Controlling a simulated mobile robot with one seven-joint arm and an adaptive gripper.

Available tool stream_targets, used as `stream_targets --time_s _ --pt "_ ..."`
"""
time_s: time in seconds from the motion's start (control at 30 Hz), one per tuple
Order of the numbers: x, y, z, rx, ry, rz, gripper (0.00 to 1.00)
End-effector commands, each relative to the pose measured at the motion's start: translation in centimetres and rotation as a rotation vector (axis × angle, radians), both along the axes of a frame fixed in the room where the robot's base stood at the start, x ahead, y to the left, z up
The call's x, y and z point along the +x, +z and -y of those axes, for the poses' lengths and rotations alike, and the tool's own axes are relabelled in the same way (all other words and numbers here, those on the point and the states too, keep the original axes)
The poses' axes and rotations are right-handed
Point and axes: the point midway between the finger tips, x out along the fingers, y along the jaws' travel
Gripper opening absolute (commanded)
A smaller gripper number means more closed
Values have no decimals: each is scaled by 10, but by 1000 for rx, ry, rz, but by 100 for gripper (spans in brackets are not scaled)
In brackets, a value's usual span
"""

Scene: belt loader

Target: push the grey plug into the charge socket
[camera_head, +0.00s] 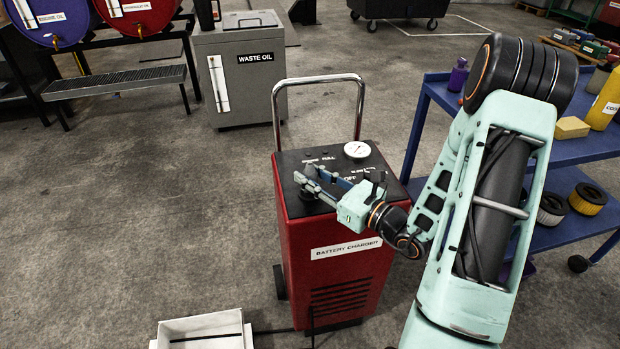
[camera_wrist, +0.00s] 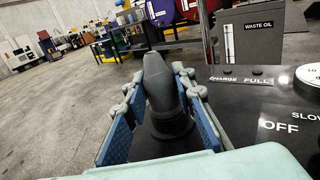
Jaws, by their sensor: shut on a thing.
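A dark grey plug (camera_wrist: 161,95) stands between the fingers in the wrist view, with a rounded narrow upper part and a wider darker base. My gripper (camera_head: 312,182) is shut on it, one blue-padded finger on each side. The gripper is over the left part of the top panel of the red battery charger (camera_head: 345,285). In the head view the plug is mostly hidden by the fingers. I cannot tell whether its base rests on the panel. I see no charge socket in either view.
The charger has a tall metal handle (camera_head: 361,95) at its back and a round white gauge (camera_head: 357,149). A blue shelf cart (camera_head: 575,232) stands to the right, a grey waste oil bin (camera_head: 240,85) behind. A white open box (camera_head: 200,325) lies front left. The left floor is clear.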

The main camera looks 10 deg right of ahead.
Motion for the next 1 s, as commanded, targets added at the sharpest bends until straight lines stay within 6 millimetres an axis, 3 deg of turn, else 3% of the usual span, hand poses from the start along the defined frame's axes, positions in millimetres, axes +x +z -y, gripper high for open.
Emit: stream_targets --time_s 0.27,0.5,0.9,1.0 --pt "0 6 0 -1 0 2 0" --pt "0 37 0 -4 0 3 0" --pt "-51 96 -14 -1 -1 0 0" --pt "-51 96 -13 4 1 -5 0"
